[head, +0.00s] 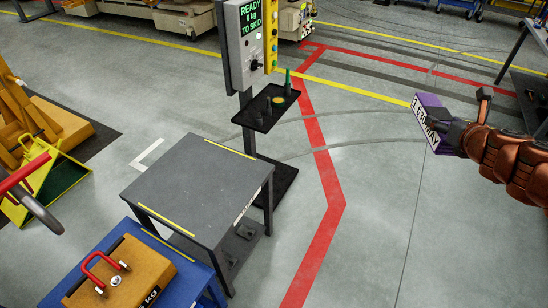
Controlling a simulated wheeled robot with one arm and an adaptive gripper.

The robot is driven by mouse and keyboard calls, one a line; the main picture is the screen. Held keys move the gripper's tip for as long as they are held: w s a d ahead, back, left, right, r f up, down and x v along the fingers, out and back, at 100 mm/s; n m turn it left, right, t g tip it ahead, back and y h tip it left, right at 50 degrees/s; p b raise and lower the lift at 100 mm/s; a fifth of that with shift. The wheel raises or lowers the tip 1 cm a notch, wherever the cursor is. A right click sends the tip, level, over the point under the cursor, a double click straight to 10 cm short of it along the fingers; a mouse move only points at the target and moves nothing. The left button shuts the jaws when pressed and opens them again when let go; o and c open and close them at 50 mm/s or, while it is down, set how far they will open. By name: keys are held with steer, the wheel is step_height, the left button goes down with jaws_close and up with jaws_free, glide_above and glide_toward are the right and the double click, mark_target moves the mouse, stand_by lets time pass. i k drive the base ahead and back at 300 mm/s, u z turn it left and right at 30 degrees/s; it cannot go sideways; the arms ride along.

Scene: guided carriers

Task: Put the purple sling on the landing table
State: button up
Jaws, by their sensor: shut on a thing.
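The purple sling (429,101), a folded block with a white label strip, is at the right of the head view. My gripper (452,131) is shut on its right end and holds it up over the floor, well to the right of the tables. A low table with a bare dark grey top (195,180), yellow edge strips and a small white label on its right side stands left of centre; I take it for the landing table. The label is too small to read. The fingertips are partly hidden.
A blue table (137,247) with an orange weight block (130,276) adjoins the grey table at front left. A control post (243,45) with a small black shelf (266,108) stands behind it. Yellow equipment is at far left. Open floor with a red line lies between table and gripper.

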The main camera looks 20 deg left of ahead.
mark_target(221, 203)
steer(key=i, duration=1.35)
steer(key=u, duration=4.35)
